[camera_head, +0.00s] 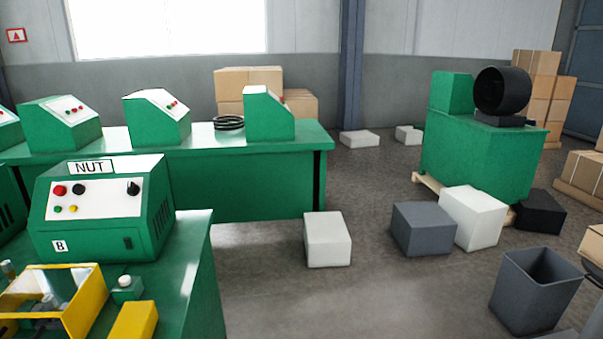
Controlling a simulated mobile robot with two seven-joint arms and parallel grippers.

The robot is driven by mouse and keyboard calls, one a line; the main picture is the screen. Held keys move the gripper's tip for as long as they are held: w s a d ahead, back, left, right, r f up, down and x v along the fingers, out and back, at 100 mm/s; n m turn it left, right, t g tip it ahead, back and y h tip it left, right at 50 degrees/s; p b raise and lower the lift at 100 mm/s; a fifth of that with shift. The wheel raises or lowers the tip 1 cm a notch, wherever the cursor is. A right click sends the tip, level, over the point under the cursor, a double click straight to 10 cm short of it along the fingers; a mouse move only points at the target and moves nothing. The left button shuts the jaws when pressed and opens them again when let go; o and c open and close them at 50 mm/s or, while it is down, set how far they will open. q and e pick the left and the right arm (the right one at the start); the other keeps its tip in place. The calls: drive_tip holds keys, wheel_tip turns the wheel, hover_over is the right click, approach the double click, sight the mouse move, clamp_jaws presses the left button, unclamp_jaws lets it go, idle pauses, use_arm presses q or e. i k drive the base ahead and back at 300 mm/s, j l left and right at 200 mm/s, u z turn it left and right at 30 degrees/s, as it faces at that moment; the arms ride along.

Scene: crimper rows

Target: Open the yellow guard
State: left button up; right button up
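A yellow guard (86,306) is at the bottom left corner of the head view, on the near green bench (196,255). It is a box-like yellow frame, with pale and grey parts showing inside it. The left and bottom edges of the picture cut it off, and I cannot tell whether it is open or closed. Behind it stands a green machine (115,243) with a NUT label, a white control panel and a plate reading B. Neither of my grippers is in view.
A yellow block (134,320) and a small green box with a white button (125,286) sit right of the guard. A white box (328,240), grey box (421,229) and dark bin (535,290) stand on the floor. Open floor lies right of the bench.

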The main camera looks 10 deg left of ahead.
sight(77, 318)
drive_tip(key=u, duration=1.9)
drive_tip(key=k+l, duration=0.1)
drive_tip(key=l, duration=0.3)
